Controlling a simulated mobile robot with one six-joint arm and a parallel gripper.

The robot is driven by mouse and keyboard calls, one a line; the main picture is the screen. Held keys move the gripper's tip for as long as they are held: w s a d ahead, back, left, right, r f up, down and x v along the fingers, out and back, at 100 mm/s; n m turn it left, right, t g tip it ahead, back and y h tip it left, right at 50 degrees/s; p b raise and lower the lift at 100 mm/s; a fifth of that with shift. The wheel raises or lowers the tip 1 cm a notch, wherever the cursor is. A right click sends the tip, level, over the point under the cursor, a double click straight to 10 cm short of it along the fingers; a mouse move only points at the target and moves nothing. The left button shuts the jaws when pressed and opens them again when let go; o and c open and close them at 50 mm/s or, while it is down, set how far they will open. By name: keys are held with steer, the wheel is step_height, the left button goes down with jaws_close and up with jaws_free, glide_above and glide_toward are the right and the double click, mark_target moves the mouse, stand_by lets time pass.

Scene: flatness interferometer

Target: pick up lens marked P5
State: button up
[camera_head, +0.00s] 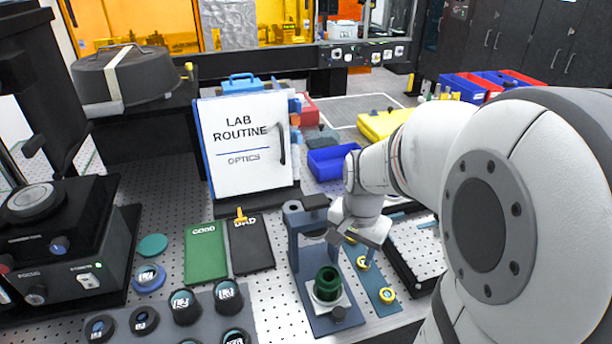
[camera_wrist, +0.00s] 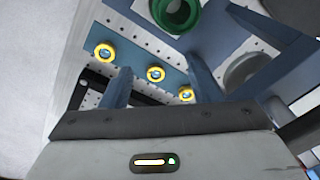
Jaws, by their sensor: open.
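Several black-rimmed lenses with white labels stand on a grey mat (camera_head: 262,332) at the lower left of the head view. These include a larger lens at the back right (camera_head: 228,297), one left of it (camera_head: 185,307) and a smaller one (camera_head: 144,320). The labels are too small to read surely, so I cannot tell which is P5.
The blue stand (camera_head: 296,252) holds a green ring (camera_head: 327,284). Beside it a blue strip (camera_head: 373,280) carries yellow-ringed parts (camera_head: 387,295). Green (camera_head: 206,252) and black (camera_head: 250,245) pads lie behind the lenses. A black instrument (camera_head: 60,262) stands at left.

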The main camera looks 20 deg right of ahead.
steer(key=w+d+m, duration=0.1)
steer(key=d+m, duration=0.1)
steer(key=w+d+f+m+p, duration=0.1)
steer(key=m, duration=0.1)
steer(key=w+d+f+m+g+p, duration=0.1)
steer(key=d+m, duration=0.1)
steer(key=shift+w+d+f+m, duration=0.1)
steer(key=shift+w+d+m, duration=0.15)
steer(key=shift+d+m, duration=0.1)
steer(key=shift+w+d+f+p, duration=0.1)
steer(key=shift+d+f+p, duration=0.15)
steer(key=shift+p, duration=0.1)
step_height(320, 180, down, 2)
steer(key=shift+f+m, duration=0.25)
steer(key=shift+m, duration=0.1)
steer(key=shift+w+a+f+p, duration=0.2)
steer(key=shift+f+p, duration=0.2)
steer(key=shift+f, duration=0.95)
steer(key=shift+w+a+f+p, duration=0.15)
steer(key=shift+f+p, duration=0.2)
steer(key=shift+f, duration=1)
steer(key=shift+d, duration=0.1)
steer(key=c, duration=1.1)
